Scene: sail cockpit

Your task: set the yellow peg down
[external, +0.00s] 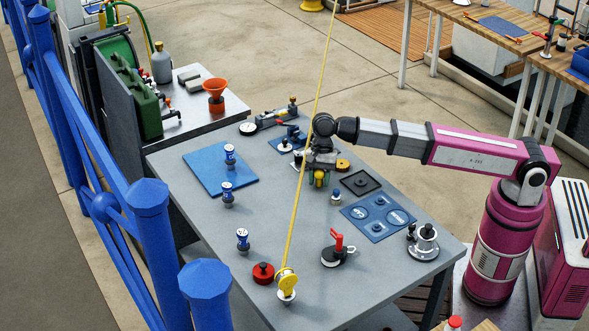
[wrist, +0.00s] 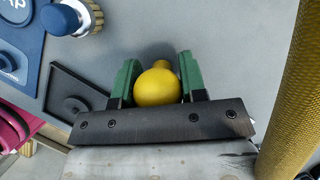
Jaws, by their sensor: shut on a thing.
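My gripper (external: 320,172) is above the grey table, right of its middle. Its green fingers (wrist: 188,78) are shut on the yellow peg (wrist: 157,88), with its rounded yellow top between them in the wrist view. In the external view the yellow peg (external: 319,180) shows small below my wrist, partly hidden by the fingers. I cannot tell whether its lower end touches the table (external: 205,225). A dark square tray (external: 373,190) with a raised round middle lies just right of the peg; it also shows left of my fingers in the wrist view (wrist: 60,82).
A blue-capped peg (external: 336,196) stands close in front of my gripper. A blue plate with round parts (external: 362,225) lies to the right. A yellow line (external: 300,190) rises from a yellow pulley (external: 287,279) past my wrist. The table's middle is clear.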

